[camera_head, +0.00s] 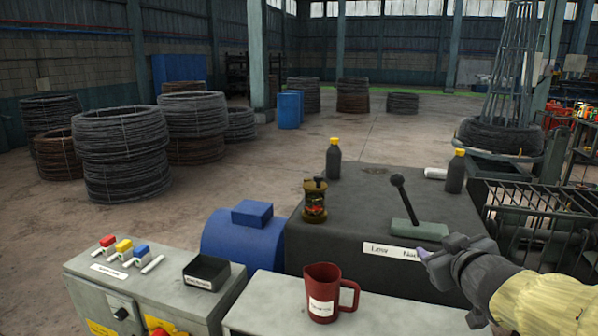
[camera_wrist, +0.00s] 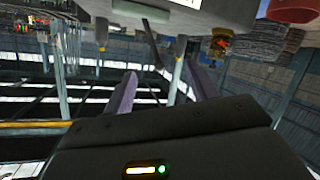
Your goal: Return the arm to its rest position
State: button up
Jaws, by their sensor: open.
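My gripper (camera_head: 432,258) is at the right in the head view, by the front edge of the dark machine top (camera_head: 350,205), close to the white lever label (camera_head: 392,251). My forearm in a pale yellow cover comes in from the lower right. In the wrist view, which looks upside down, the two purple fingers of my gripper (camera_wrist: 160,90) stand well apart with nothing between them. The black-knobbed lever (camera_head: 405,203) on its grey-green base stands just behind my gripper in the head view. I cannot tell whether the gripper touches the machine.
A brass-coloured device (camera_head: 314,203) and two dark bottles (camera_head: 333,160) with yellow caps stand on the machine top. A metal cage (camera_head: 530,225) is at the right. Wire coils (camera_head: 125,150) stand behind.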

jog(key=s+a+f+m+g, duration=0.1)
jog(key=s+a+f+g, duration=0.3)
jog(key=f, duration=0.3)
jog(key=s+a+f+m+g, duration=0.1)
jog(key=s+a+f+g, duration=0.2)
jog(key=f, duration=0.5)
jog(key=s+a+f+m+g, duration=0.1)
jog(key=s+a+f+g, duration=0.3)
jog(key=s+f, duration=0.3)
jog(key=shift+a+f+m+g+y, duration=0.3)
jog(key=shift+a+f+m+y, duration=0.15)
jog(key=shift+f, duration=0.3)
dwell(1.5)
